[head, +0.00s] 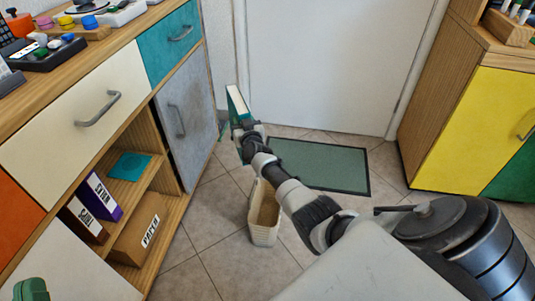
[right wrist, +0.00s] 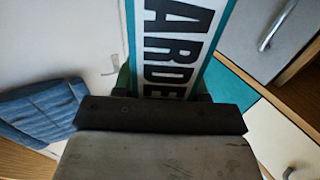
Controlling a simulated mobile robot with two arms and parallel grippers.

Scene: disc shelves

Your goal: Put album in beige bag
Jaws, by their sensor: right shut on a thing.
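The album (head: 238,104), white and teal, is held up in front of the white door in the head view. In the right wrist view the album (right wrist: 180,45) shows dark letters reading "ARDE". My right gripper (head: 241,124) is shut on its lower end. The beige bag (head: 265,236) stands upright and open on the floor, below and slightly right of the album, apart from it.
A wooden shelf unit (head: 170,215) with coloured fronts holds labelled boxes on the left. A yellow and green cabinet (head: 455,125) stands at right. A green mat (head: 330,166) lies by the door. A blue cloth-like item (right wrist: 38,112) shows in the right wrist view.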

